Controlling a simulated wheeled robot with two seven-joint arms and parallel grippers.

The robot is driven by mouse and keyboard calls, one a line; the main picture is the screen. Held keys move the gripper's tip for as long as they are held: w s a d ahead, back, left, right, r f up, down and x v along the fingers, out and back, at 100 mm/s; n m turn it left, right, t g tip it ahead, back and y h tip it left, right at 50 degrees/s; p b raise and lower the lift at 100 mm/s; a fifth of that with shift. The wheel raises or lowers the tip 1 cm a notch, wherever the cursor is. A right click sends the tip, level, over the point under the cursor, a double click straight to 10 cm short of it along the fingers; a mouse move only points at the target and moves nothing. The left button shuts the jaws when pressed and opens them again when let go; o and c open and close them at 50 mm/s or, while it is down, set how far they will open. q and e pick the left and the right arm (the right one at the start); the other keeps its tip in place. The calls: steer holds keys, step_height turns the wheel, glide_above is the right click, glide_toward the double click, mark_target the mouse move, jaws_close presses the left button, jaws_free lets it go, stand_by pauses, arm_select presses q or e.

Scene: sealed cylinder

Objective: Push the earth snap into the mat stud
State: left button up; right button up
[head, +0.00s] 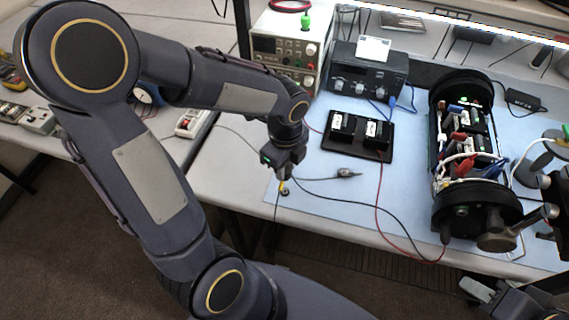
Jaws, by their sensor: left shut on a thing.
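My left gripper (281,178) points down over the near left corner of the blue mat (330,204). It is shut on the earth snap, of which only a small yellowish part (281,187) shows below the fingers. A dark cord hangs below it past the table edge. The mat stud (285,193) is a small dark round spot on the mat, just below and beside the fingertips. I cannot tell whether snap and stud touch. My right gripper (480,290) is low at the bottom right, off the table's front edge, partly cut off; its jaw opening is unclear.
A black tray (343,153) with two modules lies mid-mat. A grey probe-like piece (348,173) and red and black leads lie near my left gripper. Instruments (366,78) stand behind.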

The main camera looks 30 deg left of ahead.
arm_select(q)
steer(key=shift+f+b, duration=2.45)
steer(key=shift+f, duration=0.45)
steer(key=shift+f+b, duration=0.35)
steer(key=shift+f, duration=0.2)
steer(key=o, duration=1.1)
steer(key=shift+c, duration=0.2)
step_height(320, 180, up, 8)
steer(key=shift+f, duration=0.1)
